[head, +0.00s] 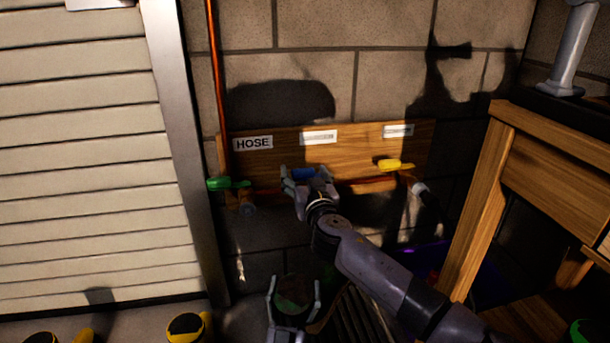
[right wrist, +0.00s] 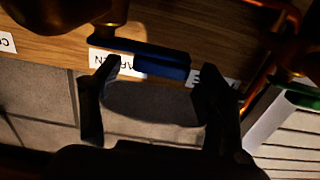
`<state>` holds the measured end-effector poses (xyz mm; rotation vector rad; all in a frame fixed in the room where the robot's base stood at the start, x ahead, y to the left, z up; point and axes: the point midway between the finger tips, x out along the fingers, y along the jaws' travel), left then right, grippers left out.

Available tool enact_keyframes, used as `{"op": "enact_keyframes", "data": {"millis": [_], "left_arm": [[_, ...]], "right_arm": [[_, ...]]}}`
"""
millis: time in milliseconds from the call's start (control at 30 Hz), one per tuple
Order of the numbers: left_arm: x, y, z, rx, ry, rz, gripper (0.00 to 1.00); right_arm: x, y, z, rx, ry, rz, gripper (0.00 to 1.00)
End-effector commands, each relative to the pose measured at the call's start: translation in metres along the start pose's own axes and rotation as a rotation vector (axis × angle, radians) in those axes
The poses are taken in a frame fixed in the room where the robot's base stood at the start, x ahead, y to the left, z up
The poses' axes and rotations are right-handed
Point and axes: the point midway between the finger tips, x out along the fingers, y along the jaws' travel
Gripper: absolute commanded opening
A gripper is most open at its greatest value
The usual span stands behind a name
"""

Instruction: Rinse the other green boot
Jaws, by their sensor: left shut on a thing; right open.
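A green boot (head: 294,291) with brown marks is in my left gripper (head: 293,297), low in the head view in front of the wall; most of it is hidden. My right gripper (head: 309,177) is open at the middle of the wooden tap board (head: 350,150). A blue tap lever (head: 303,174) is at its fingers. In the right wrist view the blue lever (right wrist: 150,60) lies across the space between the open fingers (right wrist: 157,75); I cannot tell whether they touch it. No water stream is visible.
A green lever (head: 228,184) is at the board's left under a HOSE label, and a yellow lever (head: 396,165) is at its right. A wooden bench (head: 490,190) stands at right. Yellow-and-black boots (head: 186,327) are at lower left. A slatted grate (head: 362,318) is below.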

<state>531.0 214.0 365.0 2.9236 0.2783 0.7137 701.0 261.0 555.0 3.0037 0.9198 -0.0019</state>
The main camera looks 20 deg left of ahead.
Motion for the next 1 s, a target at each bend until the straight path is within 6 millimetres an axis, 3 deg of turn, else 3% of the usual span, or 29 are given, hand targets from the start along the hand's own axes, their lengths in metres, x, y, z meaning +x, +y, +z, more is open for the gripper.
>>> {"op": "enact_keyframes", "data": {"millis": [333, 1000], "left_arm": [[0.0014, 0.0003, -0.0024, -0.002, 0.007, -0.001, 0.06], [0.0014, 0.0003, -0.0024, -0.002, 0.007, -0.001, 0.06]], "right_arm": [[0.0013, 0.0, -0.0005, 0.0, 0.0, 0.0, 0.67], [0.0012, 0.0005, -0.0002, 0.0, 0.0, 0.001, 0.22]]}}
